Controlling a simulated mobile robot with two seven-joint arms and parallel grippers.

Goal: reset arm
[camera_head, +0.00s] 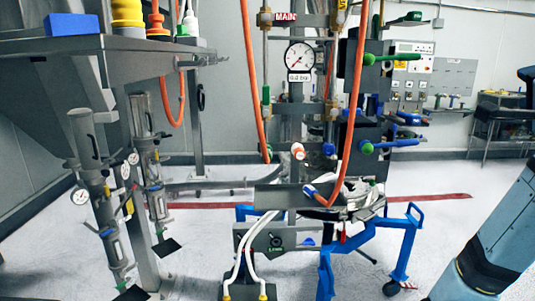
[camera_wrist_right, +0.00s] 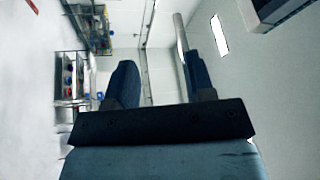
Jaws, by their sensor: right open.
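My right gripper (camera_wrist_right: 160,78) shows in the right wrist view. Its two dark blue fingers stand well apart with nothing between them. In the head view my right arm comes up at the right edge, clear of the equipment. My left gripper is not in view. The powder sifter equipment stands at the centre of the head view, with a round pressure gauge (camera_head: 299,56), orange hoses (camera_head: 354,110) and green-knobbed valve handles (camera_head: 384,58). A blue wheeled frame (camera_head: 408,232) stands at its base.
A steel platform (camera_head: 105,68) with a blue block (camera_head: 71,24) is at the left, with gauge-fitted cylinders (camera_head: 95,180) below. A dark rack (camera_head: 497,128) stands at the back right. The pale floor (camera_head: 440,225) between the blue frame and my right arm is clear.

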